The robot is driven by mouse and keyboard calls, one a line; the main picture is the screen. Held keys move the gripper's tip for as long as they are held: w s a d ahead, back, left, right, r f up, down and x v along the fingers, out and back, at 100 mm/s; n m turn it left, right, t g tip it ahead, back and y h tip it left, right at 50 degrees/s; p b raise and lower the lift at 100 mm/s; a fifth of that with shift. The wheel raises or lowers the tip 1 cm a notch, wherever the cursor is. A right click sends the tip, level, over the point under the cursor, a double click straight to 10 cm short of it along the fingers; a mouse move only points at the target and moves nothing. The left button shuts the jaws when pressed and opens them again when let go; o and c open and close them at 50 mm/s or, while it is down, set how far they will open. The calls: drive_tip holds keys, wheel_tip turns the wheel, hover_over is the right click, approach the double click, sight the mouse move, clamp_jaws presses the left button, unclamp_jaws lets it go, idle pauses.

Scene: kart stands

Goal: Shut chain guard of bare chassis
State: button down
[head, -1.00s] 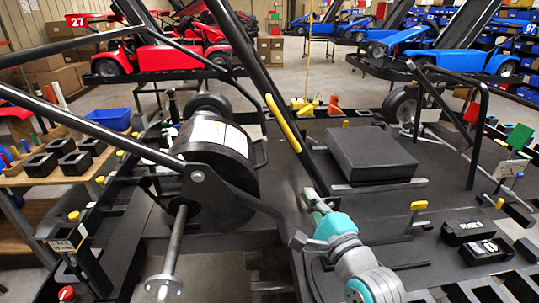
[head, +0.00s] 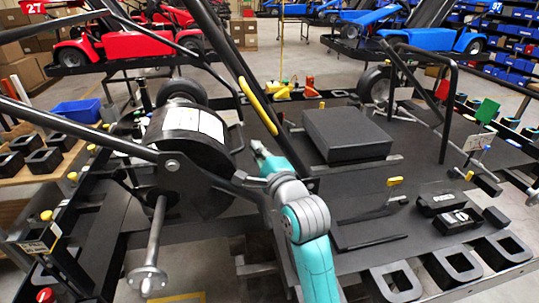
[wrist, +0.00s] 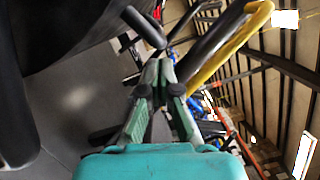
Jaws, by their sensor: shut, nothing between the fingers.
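The bare chassis (head: 410,222) is a flat black kart frame across the foreground. A long black bar with a yellow grip (head: 258,107) rises steeply from it, leaning up to the left; it looks like the raised chain guard, but I cannot be sure. My gripper (head: 257,148) is shut and empty, just below the yellow grip and close to the bar. In the wrist view my fingertips (wrist: 158,66) are together, with the yellow grip (wrist: 230,42) up and to their right. I cannot tell whether they touch the bar.
A black drum with a white label (head: 190,128) stands left of my gripper, with a black lever crossing in front. A black box (head: 347,135) sits on the deck to the right. Red (head: 130,45) and blue (head: 432,36) karts stand behind.

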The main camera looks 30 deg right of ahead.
sight(220, 145)
drive_tip(key=shift+a+r, duration=0.15)
drive_tip(key=shift+a, duration=0.3)
drive_tip(key=a+r+n, duration=0.1)
drive_tip(key=a, duration=0.1)
drive_tip(key=w+a+r+n, duration=0.1)
drive_tip(key=a, duration=0.2)
drive_tip(key=w+a+r+n+g, duration=0.1)
drive_tip(key=a+r+n, duration=0.1)
drive_tip(key=shift+a+r, duration=0.1)
drive_tip(key=shift+a, duration=0.2)
drive_tip(key=shift+w+a+r+n, duration=0.15)
drive_tip(key=shift+w+a+n, duration=0.05)
drive_tip(key=shift+a+n, duration=0.25)
